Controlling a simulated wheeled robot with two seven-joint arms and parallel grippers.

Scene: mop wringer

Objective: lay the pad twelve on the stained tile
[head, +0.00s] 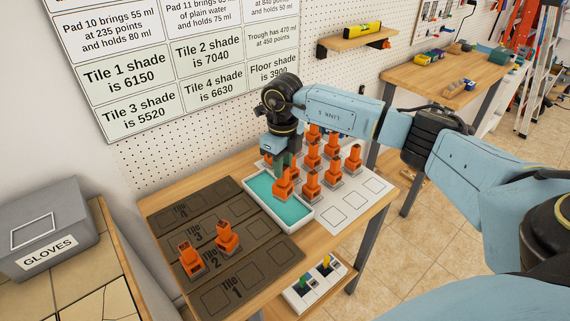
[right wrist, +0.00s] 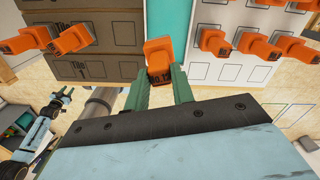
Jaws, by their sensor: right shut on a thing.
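My right gripper (head: 284,166) is shut on an orange pad (head: 283,187) and holds it over the white-rimmed trough (head: 308,223) of teal liquid. In the right wrist view the pad (right wrist: 158,52) between the green fingers (right wrist: 158,74) reads "No.12". I cannot tell whether it touches the liquid. The dark brown tile board (head: 260,283) left of the trough has printed Tile labels and square outlines. Two orange pads, one (head: 190,259) at the left and one (head: 228,238) beside it, stand on the board. No clear stain shows.
Several orange pads (head: 311,185) stand on a white outlined sheet (head: 367,189) right of the trough. A wall chart (head: 170,60) lists tile shades. A grey gloves box (head: 45,230) stands at the left. A small tray (head: 318,285) sits below the table's front edge.

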